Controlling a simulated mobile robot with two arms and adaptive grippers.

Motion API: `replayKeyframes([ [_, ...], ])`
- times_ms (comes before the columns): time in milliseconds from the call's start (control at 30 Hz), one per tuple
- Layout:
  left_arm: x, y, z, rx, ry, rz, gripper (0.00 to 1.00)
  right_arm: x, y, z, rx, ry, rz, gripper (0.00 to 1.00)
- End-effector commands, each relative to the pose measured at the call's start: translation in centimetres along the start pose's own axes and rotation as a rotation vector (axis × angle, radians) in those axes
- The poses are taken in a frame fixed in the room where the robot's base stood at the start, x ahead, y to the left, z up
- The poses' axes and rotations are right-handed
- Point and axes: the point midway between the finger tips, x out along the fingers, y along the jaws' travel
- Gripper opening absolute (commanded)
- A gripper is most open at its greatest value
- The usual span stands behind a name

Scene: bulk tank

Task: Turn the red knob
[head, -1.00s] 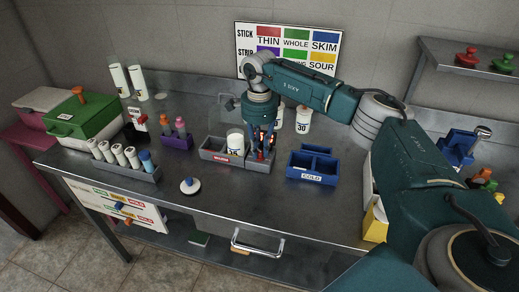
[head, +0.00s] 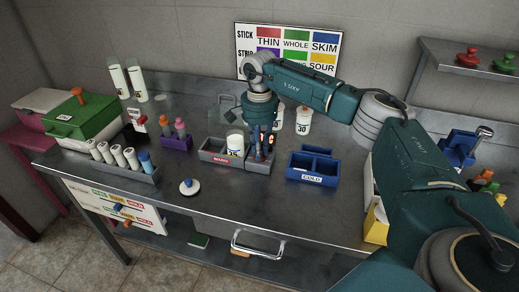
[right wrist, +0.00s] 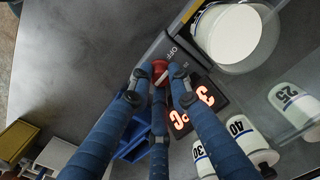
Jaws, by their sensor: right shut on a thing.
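The red knob (right wrist: 159,66) shows in the right wrist view, with a pale mark on it and the word OFF on the grey housing beside it. My right gripper (right wrist: 161,80) has its blue fingers closed around the knob from several sides. In the head view, my right gripper (head: 261,151) points down at the right part of the grey warming unit (head: 257,167) at the table's middle. There the fingers largely hide the knob. My left gripper is out of view.
A white-lidded jar (head: 235,144) sits in the warming unit's left well. A blue COLD box (head: 311,169) stands close to its right. White bottles (head: 303,122) stand behind. A lit red display (right wrist: 194,107) is beside the knob.

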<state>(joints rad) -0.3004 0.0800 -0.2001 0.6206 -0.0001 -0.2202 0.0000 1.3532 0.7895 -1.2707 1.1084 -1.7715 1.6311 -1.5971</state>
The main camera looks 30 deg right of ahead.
Motion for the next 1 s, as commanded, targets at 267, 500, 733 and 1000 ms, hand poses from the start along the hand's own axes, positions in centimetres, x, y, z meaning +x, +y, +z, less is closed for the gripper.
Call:
replayKeyframes([
  [267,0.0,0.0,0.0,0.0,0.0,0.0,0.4,-0.4,-0.3,-0.2,-0.013,0.004,-0.011,0.0],
  [500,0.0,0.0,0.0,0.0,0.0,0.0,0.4,-0.4,-0.3,-0.2,-0.012,0.004,-0.011,0.24],
  [733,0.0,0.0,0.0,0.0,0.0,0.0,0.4,-0.2,-0.1,-0.1,-0.012,0.002,-0.006,0.26],
  [1000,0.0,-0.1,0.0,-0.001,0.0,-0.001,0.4,-2.3,-0.2,-0.1,-0.013,0.003,-0.008,0.26],
])
